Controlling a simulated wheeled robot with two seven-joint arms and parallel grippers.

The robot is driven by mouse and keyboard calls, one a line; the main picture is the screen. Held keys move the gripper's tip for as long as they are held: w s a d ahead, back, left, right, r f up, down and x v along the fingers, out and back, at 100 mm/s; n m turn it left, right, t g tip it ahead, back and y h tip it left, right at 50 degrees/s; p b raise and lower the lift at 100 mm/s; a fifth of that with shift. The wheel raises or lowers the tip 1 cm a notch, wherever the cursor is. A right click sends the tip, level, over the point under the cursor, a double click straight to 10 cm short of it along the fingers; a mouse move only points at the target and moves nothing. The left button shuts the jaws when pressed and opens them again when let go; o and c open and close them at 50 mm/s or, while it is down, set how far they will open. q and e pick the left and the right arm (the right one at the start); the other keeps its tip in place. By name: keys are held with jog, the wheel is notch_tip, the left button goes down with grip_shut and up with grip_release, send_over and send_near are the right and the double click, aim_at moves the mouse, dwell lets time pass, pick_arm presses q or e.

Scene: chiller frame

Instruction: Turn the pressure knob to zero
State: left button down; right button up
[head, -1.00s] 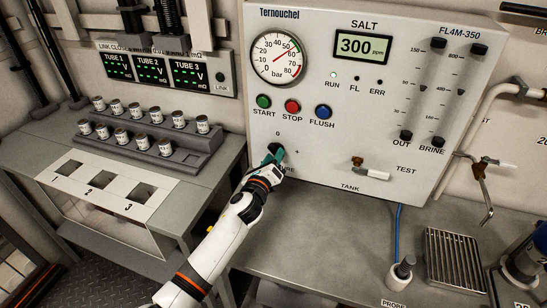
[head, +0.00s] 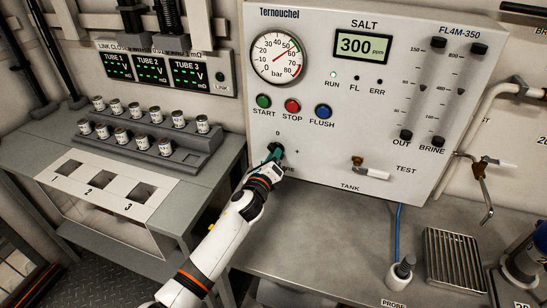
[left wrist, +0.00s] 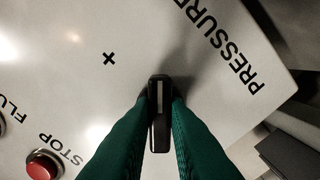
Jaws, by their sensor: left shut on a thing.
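The black pressure knob (head: 277,147) is on the front of the white panel, below the 0 mark and left of the + mark. In the left wrist view the knob (left wrist: 160,112) is a narrow bar with a pale line along it. My left gripper (head: 271,157) has its green fingers on the knob. In the left wrist view the fingers (left wrist: 160,125) close on both sides of it. The gripper partly covers the PRESSURE label in the head view. The pressure gauge (head: 279,57) has its needle pointing to the upper right. My right gripper is not in view.
START (head: 264,101), STOP (head: 292,106) and FLUSH (head: 323,111) buttons sit above the knob. A tank/test valve (head: 372,171) is to its right. A rack of small cans (head: 150,140) stands on the left bench. The grey worktop (head: 320,235) below the panel is largely clear.

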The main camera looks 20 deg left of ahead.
pick_arm(q)
jog(key=shift+r+n+p, duration=0.1)
jog(key=shift+n+p, duration=0.9)
jog(key=shift+n, duration=12.4)
jog(key=c, duration=1.4)
grip_release()
jog(key=shift+s, duration=0.1)
